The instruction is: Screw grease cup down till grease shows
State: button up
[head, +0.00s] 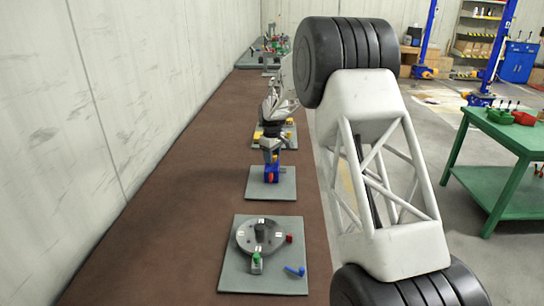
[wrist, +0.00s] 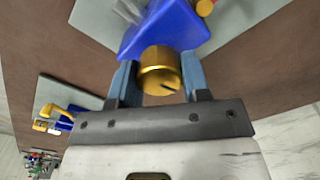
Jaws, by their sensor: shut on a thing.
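The grease cup is a brass, round cap (wrist: 160,72) in the wrist view, with a dark notch near its lower edge. It sits against a blue housing (wrist: 168,32), which also shows in the head view (head: 271,174) on a grey plate. My gripper (wrist: 160,80) is shut on the cup, with one blue-grey finger on each side. In the head view my gripper (head: 271,155) is just above the blue housing, and the cup cannot be made out there. The joint between cup and housing is partly hidden, and I cannot tell if grease shows.
The housing's grey plate (head: 284,188) lies on a brown bench (head: 190,220) along a pale wall. A nearer plate (head: 235,277) holds a round grey device (head: 246,232) and a blue lever (head: 295,271). Another plate with yellow parts (head: 257,135) is behind. A green table (head: 500,160) stands right.

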jog(key=m, duration=1.3)
jog(key=shift+r+m, duration=0.2)
jog(key=shift+m, duration=0.1)
jog(key=shift+w, duration=0.1)
dwell(0.4)
jog(key=o, duration=0.6)
jog(key=shift+c, duration=0.2)
jog(key=o, duration=0.4)
jog(key=shift+f, duration=0.1)
